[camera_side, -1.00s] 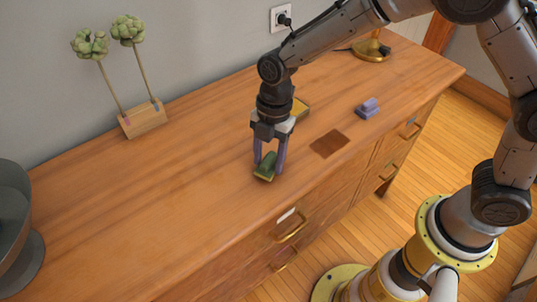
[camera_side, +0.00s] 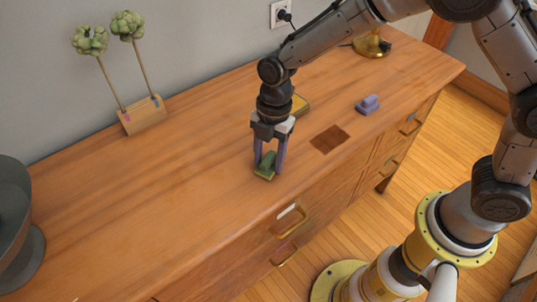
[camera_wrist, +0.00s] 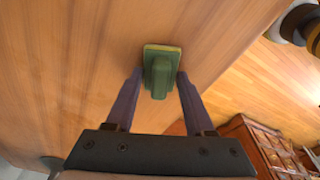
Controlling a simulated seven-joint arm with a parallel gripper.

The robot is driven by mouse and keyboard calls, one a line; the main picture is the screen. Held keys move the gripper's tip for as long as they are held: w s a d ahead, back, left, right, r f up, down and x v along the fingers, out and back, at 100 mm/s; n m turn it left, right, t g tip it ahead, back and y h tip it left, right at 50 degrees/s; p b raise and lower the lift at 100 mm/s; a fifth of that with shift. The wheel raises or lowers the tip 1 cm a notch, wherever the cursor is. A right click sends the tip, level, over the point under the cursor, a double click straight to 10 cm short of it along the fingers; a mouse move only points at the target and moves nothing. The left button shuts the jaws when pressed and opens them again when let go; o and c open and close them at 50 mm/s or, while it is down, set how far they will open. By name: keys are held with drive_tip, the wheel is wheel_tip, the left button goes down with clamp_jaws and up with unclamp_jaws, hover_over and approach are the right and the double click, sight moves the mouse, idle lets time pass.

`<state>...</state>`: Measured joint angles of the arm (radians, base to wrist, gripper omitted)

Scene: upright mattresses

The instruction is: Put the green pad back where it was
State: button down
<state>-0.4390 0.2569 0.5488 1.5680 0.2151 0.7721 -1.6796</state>
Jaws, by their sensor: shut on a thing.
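The green pad (camera_side: 265,168) has a raised green grip on a flat base with a yellowish edge. It is near the front of the wooden dresser top, and it also shows in the wrist view (camera_wrist: 160,68). My gripper (camera_side: 269,163) points down with its two purple fingers on either side of the pad's raised grip, shut on it. In the wrist view the fingertips (camera_wrist: 160,80) flank the grip. I cannot tell whether the pad touches the wood or hangs just above it.
A dark brown square (camera_side: 330,139) marks the dresser top (camera_side: 150,200) to the right. A purple pad (camera_side: 368,104) lies beyond it. A yellow-topped item (camera_side: 301,105) is partly hidden behind my gripper. A wooden stand with green flower heads (camera_side: 143,115) is at the back left, and a grey bowl (camera_side: 15,220) at far left.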

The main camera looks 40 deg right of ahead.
drive_tip(key=shift+c, duration=0.9)
unclamp_jaws()
drive_tip(key=d+r+m+t, duration=0.1)
drive_tip(key=d+r, duration=0.2)
drive_tip(key=r, duration=0.7)
drive_tip(key=d+r, duration=0.3)
drive_tip(key=r, duration=0.6)
drive_tip(key=s+d+r+m+t, duration=0.35)
drive_tip(key=s+d+r, duration=0.25)
drive_tip(key=d, duration=0.2)
drive_tip(key=s+d+f+m+t, duration=0.1)
drive_tip(key=s+d+f+m, duration=0.2)
drive_tip(key=s+m, duration=0.4)
drive_tip(key=s+d+f+m+h, duration=0.1)
drive_tip(key=s+d+f+m, duration=0.1)
drive_tip(key=s+d+m, duration=0.2)
drive_tip(key=s+m, duration=0.3)
drive_tip(key=m, duration=0.4)
drive_tip(key=shift+s+f+t+h, duration=0.3)
drive_tip(key=shift+f+t, duration=0.05)
drive_tip(key=shift+f, duration=0.05)
